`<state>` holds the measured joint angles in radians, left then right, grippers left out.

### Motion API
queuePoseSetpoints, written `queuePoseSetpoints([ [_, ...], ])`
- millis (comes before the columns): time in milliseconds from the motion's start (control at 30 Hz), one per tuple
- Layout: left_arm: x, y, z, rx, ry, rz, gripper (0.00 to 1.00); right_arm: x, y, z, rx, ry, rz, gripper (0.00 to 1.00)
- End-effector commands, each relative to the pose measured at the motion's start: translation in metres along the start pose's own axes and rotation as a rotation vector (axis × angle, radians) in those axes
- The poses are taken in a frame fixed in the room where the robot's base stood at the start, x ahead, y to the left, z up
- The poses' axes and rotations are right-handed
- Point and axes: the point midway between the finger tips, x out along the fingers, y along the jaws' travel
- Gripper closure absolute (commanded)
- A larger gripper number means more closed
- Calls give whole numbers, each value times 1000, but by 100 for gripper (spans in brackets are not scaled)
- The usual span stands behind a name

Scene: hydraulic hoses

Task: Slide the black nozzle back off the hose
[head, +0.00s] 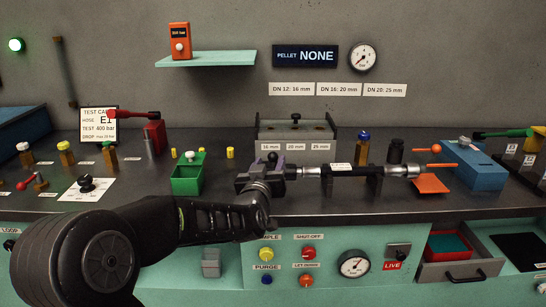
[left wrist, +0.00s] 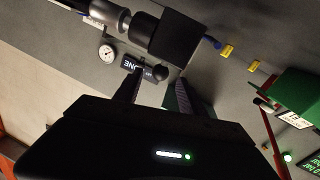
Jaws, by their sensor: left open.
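The hose assembly (head: 340,171) lies level across the bench, with a white label at its middle and silver fittings at both ends. At its left end is the black nozzle (head: 291,172). In the left wrist view, a black cylinder against a dark block (left wrist: 175,38), beside a silver fitting, looks like this nozzle end; I cannot tell where nozzle and block part. My left gripper (head: 268,176) is at the left end of the hose, partly hiding it. Its two fingers (left wrist: 158,88) are apart in the left wrist view, with the block beyond the tips. My right gripper is out of view.
A green box (head: 187,181) stands left of my gripper. A grey block labelled in millimetres (head: 296,150) stands behind the hose. A blue box (head: 476,166) and an orange tray (head: 431,184) are at the right. The bench front is mostly clear.

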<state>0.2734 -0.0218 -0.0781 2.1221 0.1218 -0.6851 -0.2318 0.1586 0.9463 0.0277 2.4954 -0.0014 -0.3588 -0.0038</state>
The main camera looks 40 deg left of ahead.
Motion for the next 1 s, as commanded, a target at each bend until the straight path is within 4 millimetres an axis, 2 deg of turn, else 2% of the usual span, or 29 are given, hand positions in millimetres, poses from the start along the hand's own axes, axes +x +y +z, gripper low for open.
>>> queuePoseSetpoints([
  [100,20,0,1,1,-2,-1,52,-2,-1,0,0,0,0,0],
  [300,44,0,1,0,-2,0,52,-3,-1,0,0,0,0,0],
  [633,48,0,0,0,-1,0,52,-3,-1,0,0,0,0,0],
  [1000,48,0,0,0,0,0,81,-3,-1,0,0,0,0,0],
])
